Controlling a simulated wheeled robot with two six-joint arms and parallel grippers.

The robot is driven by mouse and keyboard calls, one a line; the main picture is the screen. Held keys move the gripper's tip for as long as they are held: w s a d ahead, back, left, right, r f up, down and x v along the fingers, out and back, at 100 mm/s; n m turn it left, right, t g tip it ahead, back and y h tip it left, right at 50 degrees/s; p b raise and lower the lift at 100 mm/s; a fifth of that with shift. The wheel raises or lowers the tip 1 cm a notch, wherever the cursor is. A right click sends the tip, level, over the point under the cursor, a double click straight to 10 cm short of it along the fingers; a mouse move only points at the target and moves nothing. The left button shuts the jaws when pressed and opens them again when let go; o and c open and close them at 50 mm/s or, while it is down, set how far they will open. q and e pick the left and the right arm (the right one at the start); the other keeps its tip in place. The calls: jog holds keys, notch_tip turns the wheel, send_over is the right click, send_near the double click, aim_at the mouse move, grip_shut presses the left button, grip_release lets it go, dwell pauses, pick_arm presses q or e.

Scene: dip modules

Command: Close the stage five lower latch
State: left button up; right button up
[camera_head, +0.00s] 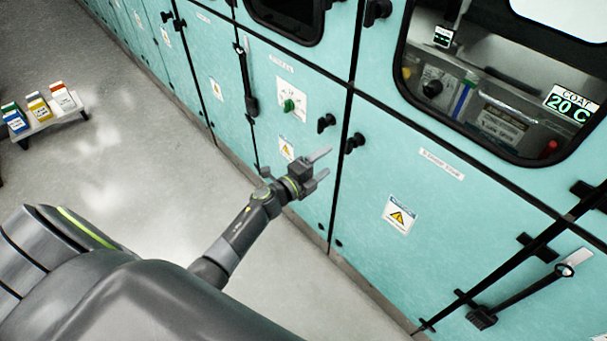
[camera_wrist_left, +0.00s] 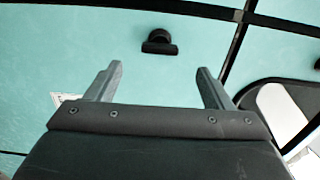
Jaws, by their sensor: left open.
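Two small black latches sit by a vertical seam between teal cabinet panels in the head view, a left latch (camera_head: 326,122) and a right latch (camera_head: 355,142). I cannot read which one is labelled stage five lower. My left gripper (camera_head: 322,166) is open and empty, below the latches and apart from them. In the left wrist view, a black latch (camera_wrist_left: 159,42) shows beyond and between the open fingers of my left gripper (camera_wrist_left: 159,76). Its bar lies level in that picture, below its round base. My right gripper is not in view.
A window (camera_head: 480,130) with instruments behind it is at the upper right. A long black handle (camera_head: 530,292) stands out at the lower right. A small bench (camera_head: 50,122) with boxes stands left on open floor.

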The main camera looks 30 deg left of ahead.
pick_arm(q)
jog(key=v, duration=0.7)
dwell(0.3)
jog(key=s+a+f+n+g+y+b, duration=0.15)
jog(key=s+f+n, duration=0.3)
jog(key=f, duration=0.45)
jog(key=s+a+f+n+g+y+p, duration=0.1)
jog(key=s+a+f+n+g+y, duration=0.25)
jog(key=f, duration=0.55)
jog(key=s+a+f+n+g+y+b, duration=0.1)
jog(key=s+a+f+n+y, duration=0.1)
jog(key=s+f+n, duration=0.55)
jog(key=s+d+f+n+g, duration=0.1)
jog(key=s+f+n+g, duration=0.1)
jog(key=s+f, duration=0.4)
jog(key=s+f+n+g, duration=0.2)
jog(key=s+f+g, duration=0.2)
jog(key=s, duration=1)
jog(key=s+d+f+n+g, duration=0.1)
jog(key=s+f+n+g, duration=0.2)
jog(key=s+f, duration=0.5)
jog(key=shift+s+d+g+b, duration=0.35)
jog(key=shift+s+g+b, duration=0.05)
jog(key=shift+s, duration=0.65)
